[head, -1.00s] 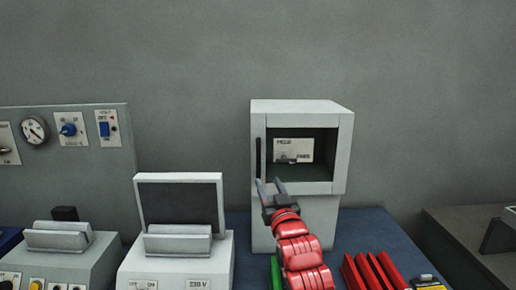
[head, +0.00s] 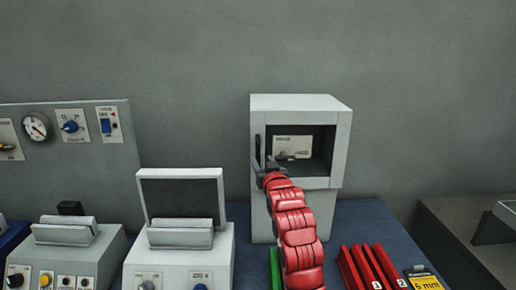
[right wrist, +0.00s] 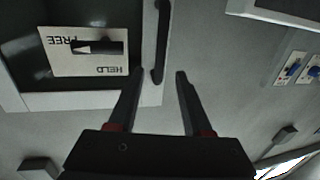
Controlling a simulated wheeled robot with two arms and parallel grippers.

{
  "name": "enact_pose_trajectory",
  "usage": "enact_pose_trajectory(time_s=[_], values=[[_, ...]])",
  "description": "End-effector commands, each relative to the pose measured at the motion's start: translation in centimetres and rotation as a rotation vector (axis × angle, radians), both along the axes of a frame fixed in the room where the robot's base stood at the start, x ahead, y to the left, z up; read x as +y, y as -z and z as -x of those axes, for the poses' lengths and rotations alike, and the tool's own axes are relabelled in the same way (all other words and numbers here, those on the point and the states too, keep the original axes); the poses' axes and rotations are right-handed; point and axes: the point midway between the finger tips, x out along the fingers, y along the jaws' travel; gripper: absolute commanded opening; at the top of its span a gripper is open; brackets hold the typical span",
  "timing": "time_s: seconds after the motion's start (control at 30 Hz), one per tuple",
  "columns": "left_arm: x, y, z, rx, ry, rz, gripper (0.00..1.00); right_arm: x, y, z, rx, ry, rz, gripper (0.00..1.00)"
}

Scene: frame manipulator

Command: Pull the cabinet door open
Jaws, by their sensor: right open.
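The cabinet (head: 295,103) is a light grey box with a framed door (head: 308,183) on its front, and the door looks shut. A dark window or opening shows a white card inside (head: 291,147). The dark upright handle (head: 257,145) is on the door's left edge. My right gripper (head: 264,162) is open at the handle's lower part. In the right wrist view, the handle (right wrist: 162,40) reaches down between the two fingertips (right wrist: 160,72); I cannot tell if they touch it. The card (right wrist: 85,50) reads HELD and FREE, upside down, with a dark pointer. My left gripper is out of view.
A device with a tilted dark screen (head: 181,198) stands left of the cabinet. A grey panel with a gauge and switches (head: 85,150) is farther left. Red blocks (head: 362,268) and a yellow-labelled item (head: 424,279) lie at the front right. The blue mat (head: 365,222) is clear right of the cabinet.

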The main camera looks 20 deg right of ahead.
Motion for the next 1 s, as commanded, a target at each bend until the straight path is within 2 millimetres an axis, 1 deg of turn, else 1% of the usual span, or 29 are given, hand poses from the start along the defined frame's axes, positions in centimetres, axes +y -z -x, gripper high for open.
enact_pose_trajectory(time_s=[0.03, 0.2, 0.33, 0.5, 0.7, 0.97, 1.0], values=[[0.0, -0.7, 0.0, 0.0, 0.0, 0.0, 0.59, 0.0, -0.4, -0.8, 0.001, 0.0, 0.0, 0.5], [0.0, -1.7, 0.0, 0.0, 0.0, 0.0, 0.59, -0.3, -0.4, -3.3, 0.0, 0.0, -0.002, 0.5], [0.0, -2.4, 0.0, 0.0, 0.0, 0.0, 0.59, -0.4, -0.2, -4.9, 0.001, 0.0, -0.001, 0.5], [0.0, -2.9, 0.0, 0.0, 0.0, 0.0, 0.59, -0.6, -0.3, -6.4, -0.002, 0.0, -0.001, 0.5], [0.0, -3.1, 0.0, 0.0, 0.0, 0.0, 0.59, -0.6, -0.1, -7.0, -0.003, 0.0, 0.0, 0.5], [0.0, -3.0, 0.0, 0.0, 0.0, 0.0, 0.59, -0.6, -0.1, -7.0, -0.003, 0.0, 0.0, 0.5], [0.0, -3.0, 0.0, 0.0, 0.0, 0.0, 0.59, -0.6, -0.1, -7.0, -0.003, 0.0, 0.0, 0.42]])
